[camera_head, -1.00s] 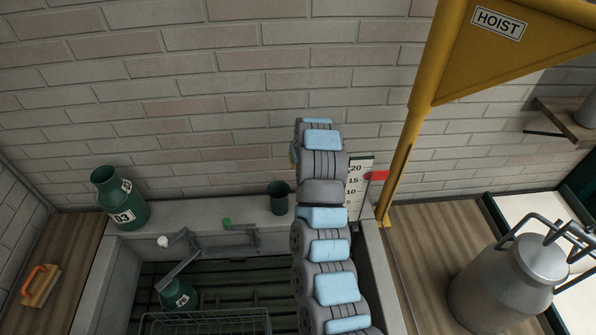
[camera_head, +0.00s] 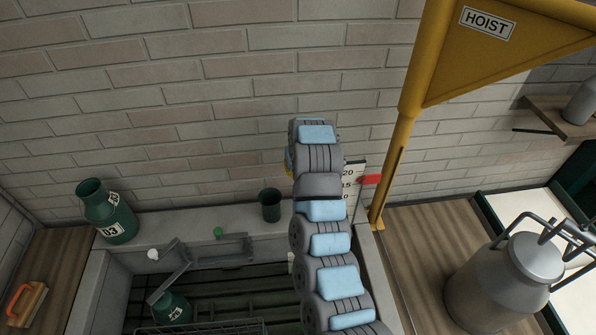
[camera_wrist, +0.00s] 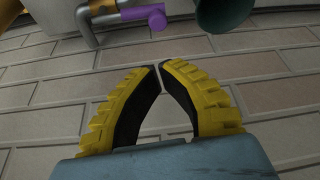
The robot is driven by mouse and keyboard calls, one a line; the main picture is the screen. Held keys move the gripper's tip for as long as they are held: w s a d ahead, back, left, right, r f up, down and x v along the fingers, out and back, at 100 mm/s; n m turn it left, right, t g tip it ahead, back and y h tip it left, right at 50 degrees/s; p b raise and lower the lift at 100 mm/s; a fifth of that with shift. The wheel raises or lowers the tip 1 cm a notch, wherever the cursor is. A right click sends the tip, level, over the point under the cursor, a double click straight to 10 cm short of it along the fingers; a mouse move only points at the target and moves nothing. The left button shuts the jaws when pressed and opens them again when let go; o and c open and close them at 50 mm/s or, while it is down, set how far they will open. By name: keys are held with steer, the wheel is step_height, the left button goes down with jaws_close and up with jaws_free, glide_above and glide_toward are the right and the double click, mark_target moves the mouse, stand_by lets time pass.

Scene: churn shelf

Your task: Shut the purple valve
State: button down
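A purple valve handle (camera_wrist: 143,17) shows at the top of the wrist view, at the end of a bent grey pipe (camera_wrist: 88,30). The handle lies roughly sideways in that picture. My gripper (camera_wrist: 159,67) has yellow ridged fingers with dark inner pads. Its fingertips come together almost to contact, with only brick wall showing between the fingers. It is empty and apart from the purple handle, which lies above the fingertips in the picture.
A green cup (camera_head: 269,206) stands on the ledge left of my arm; it also shows in the wrist view (camera_wrist: 222,12). White (camera_head: 153,254) and green (camera_head: 218,233) valve knobs are farther left.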

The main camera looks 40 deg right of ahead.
steer(key=x, duration=0.8)
stand_by(0.4)
steer(key=shift+s+d, duration=0.1)
steer(key=shift+s, duration=0.05)
stand_by(0.4)
